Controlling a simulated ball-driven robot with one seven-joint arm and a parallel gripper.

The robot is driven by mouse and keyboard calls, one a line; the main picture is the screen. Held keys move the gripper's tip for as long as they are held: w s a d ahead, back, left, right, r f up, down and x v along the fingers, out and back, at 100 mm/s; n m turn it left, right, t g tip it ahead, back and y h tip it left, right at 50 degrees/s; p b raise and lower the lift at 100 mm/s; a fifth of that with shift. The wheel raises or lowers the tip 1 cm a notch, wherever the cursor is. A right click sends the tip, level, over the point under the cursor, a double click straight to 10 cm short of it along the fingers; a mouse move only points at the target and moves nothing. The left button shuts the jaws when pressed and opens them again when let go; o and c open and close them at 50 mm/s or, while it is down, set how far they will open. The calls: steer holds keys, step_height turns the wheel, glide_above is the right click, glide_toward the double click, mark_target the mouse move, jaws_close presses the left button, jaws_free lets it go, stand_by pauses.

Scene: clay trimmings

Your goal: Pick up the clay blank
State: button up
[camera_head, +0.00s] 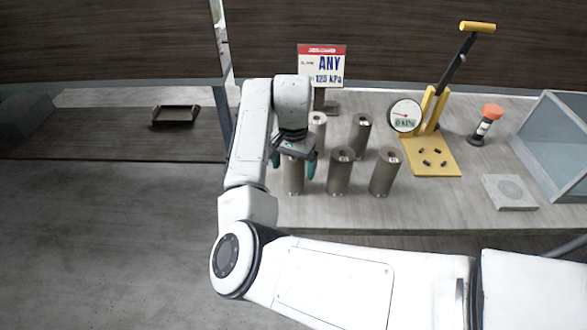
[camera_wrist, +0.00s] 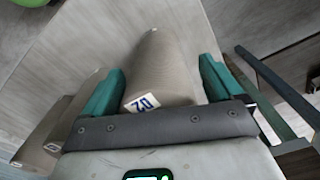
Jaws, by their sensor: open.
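The clay blanks are grey-brown upright cylinders standing in a group on the bench. My gripper (camera_head: 293,168) points down over the front-left clay blank (camera_head: 294,185), with its teal fingers open on either side of it. The wrist view shows this blank (camera_wrist: 163,65) between the two fingers, with a white label with blue digits on its end. I cannot tell whether either finger touches it. Other blanks stand to its right, at front middle (camera_head: 339,176), front right (camera_head: 385,175) and behind (camera_head: 360,135). My wrist partly hides the back-left blank (camera_head: 317,126).
A sign (camera_head: 322,66) reading "ANY" and "120 kPa" stands behind the blanks. Neighbouring blanks stand close by.

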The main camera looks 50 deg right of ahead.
steer(key=shift+f, duration=0.45)
steer(key=shift+r, duration=0.1)
steer(key=c, duration=1.6)
